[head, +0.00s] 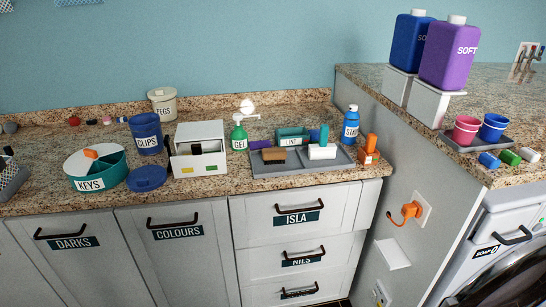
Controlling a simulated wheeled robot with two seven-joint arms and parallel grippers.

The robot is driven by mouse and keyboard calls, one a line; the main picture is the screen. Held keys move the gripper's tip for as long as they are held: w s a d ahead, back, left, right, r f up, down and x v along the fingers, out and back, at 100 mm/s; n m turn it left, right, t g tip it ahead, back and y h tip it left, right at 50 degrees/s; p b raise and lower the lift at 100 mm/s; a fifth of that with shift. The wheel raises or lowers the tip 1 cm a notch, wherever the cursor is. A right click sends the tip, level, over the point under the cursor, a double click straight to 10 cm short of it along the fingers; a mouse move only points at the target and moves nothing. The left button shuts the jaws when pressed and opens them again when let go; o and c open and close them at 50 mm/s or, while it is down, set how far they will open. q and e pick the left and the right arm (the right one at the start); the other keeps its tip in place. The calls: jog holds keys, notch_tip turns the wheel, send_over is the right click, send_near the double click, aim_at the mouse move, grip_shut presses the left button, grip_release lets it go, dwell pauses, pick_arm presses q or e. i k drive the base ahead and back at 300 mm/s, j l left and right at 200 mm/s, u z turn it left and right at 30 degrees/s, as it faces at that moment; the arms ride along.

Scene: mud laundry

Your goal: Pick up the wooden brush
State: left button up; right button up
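A brown block-shaped thing, which looks like the wooden brush (274,154), lies on the left part of a grey tray (292,170) on the granite counter. Its bristles cannot be made out at this size. A purple item (261,144) lies just behind it. A white block (321,152) with a teal upright part is to its right, with a gap between them. Neither of my grippers is in the head view.
Behind the brush stand a teal LINT box (293,134) and a green GEL bottle (239,137). A blue STAIN bottle (351,125) and an orange item (369,150) stand right. A white box (199,162) stands left. A raised counter side wall (385,140) bounds the right.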

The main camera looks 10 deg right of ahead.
aim_at(271, 155)
jog(key=i+j, duration=0.15)
jog(key=j, duration=0.25)
jog(key=i+j, duration=0.2)
jog(key=j, duration=0.2)
jog(key=i+j, duration=0.15)
jog(key=j, duration=0.2)
jog(key=i+j, duration=0.2)
jog(key=j, duration=0.2)
jog(key=z, duration=2.25)
